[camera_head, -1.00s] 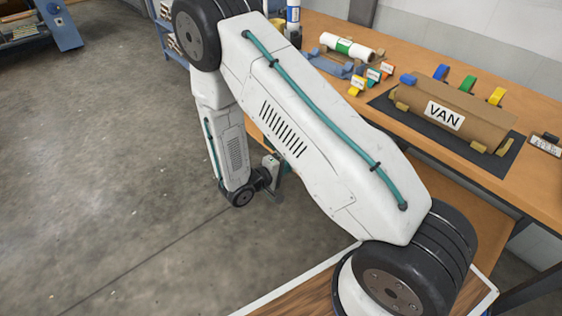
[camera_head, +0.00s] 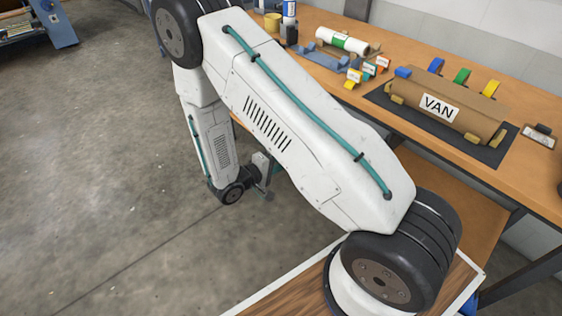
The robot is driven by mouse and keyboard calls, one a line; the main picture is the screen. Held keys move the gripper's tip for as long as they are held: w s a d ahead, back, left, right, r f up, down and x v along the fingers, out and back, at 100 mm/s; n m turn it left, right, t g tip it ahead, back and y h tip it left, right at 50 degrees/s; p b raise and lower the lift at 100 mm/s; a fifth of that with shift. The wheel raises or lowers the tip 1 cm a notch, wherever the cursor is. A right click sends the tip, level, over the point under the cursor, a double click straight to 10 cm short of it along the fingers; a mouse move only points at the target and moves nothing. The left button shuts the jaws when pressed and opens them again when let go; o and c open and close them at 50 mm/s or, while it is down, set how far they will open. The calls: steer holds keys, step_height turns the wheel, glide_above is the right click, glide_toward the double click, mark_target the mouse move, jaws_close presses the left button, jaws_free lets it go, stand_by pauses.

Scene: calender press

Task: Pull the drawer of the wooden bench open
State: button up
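The wooden bench (camera_head: 335,68) runs from the top middle to the right edge. I do not make out its drawer; my arm covers much of the bench front. My gripper (camera_head: 266,184) hangs low at the end of my arm, near the bench's front side and below its top. It is small, and my wrist and arm partly hide it. I cannot tell whether its fingers are open or shut, or whether they touch anything.
On the bench lie a brown roll labelled VAN (camera_head: 438,107) on a dark mat (camera_head: 490,155), a white-green roll (camera_head: 342,41) and several coloured clips. A yellow mug (camera_head: 272,22) stands farther back. A lower shelf (camera_head: 440,183) shows underneath. The concrete floor (camera_head: 90,170) at left is clear.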

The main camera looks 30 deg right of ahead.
steer(key=shift+a, duration=0.1)
steer(key=v, duration=0.7)
steer(key=shift+a, duration=0.3)
